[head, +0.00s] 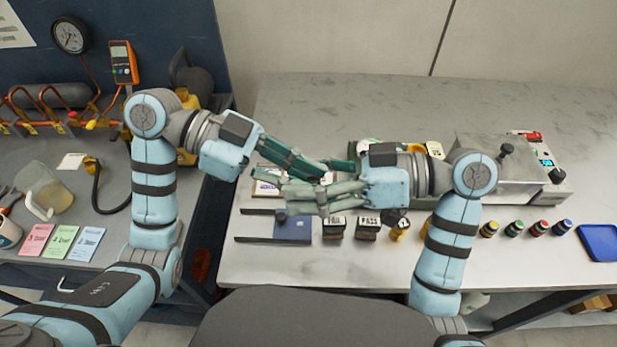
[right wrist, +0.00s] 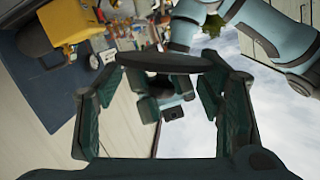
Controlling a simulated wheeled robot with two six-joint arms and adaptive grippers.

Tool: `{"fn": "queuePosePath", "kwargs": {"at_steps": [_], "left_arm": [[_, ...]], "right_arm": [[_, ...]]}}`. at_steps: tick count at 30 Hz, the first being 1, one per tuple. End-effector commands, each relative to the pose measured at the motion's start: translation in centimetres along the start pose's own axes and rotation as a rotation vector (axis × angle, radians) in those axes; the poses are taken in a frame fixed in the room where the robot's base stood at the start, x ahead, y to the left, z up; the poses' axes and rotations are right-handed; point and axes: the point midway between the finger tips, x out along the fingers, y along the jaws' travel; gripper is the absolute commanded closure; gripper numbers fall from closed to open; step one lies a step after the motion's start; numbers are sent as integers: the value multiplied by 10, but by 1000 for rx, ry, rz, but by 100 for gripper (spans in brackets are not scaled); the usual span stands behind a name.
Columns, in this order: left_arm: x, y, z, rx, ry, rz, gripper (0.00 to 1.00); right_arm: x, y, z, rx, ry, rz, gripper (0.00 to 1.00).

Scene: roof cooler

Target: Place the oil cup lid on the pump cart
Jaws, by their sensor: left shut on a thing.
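My left gripper (head: 322,166) reaches right over the pale workbench, with its fingers closed. My right gripper (head: 285,190) reaches left just below it in the head view; the two overlap there. In the right wrist view, the right gripper (right wrist: 162,80) has its fingers wide apart. A dark flat disc, seen edge-on, spans the gap at its fingertips; it looks like the oil cup lid (right wrist: 172,62). Whether the right fingers touch it is unclear. The lid cannot be made out in the head view. I cannot tell for sure which unit is the pump cart.
The left bench holds a gauge (head: 71,35), an orange meter (head: 123,62), copper pipes, a clear jug (head: 48,188) and coloured cards. The pale workbench (head: 330,105) carries stamps, small coloured caps, a metal box (head: 500,160) and a blue tray (head: 600,242). Its back part is clear.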

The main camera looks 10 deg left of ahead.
Motion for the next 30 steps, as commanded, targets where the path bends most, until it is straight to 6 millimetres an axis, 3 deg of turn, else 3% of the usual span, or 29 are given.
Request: {"fn": "queuePosePath", "kwargs": {"at_steps": [1, 6, 9, 10, 15, 30], "left_arm": [[0, 0, 0, 0, 1, 1, 100], [0, 1, 0, 1, 1, 3, 100], [0, 1, 0, 1, 2, 5, 100], [0, 1, 0, 1, 2, 5, 100], [0, 1, 0, 1, 1, 4, 100], [0, 0, 0, 0, 0, 1, 100]], "right_arm": [[0, 0, 0, 0, 0, 1, 52], [0, 1, 0, 1, 0, 3, 79], [0, 1, 0, 1, 0, 5, 79], [0, 1, 0, 1, 0, 5, 51], [0, 1, 0, 0, 1, 4, 25], [-3, 1, 0, 0, 0, 3, 25]]}}
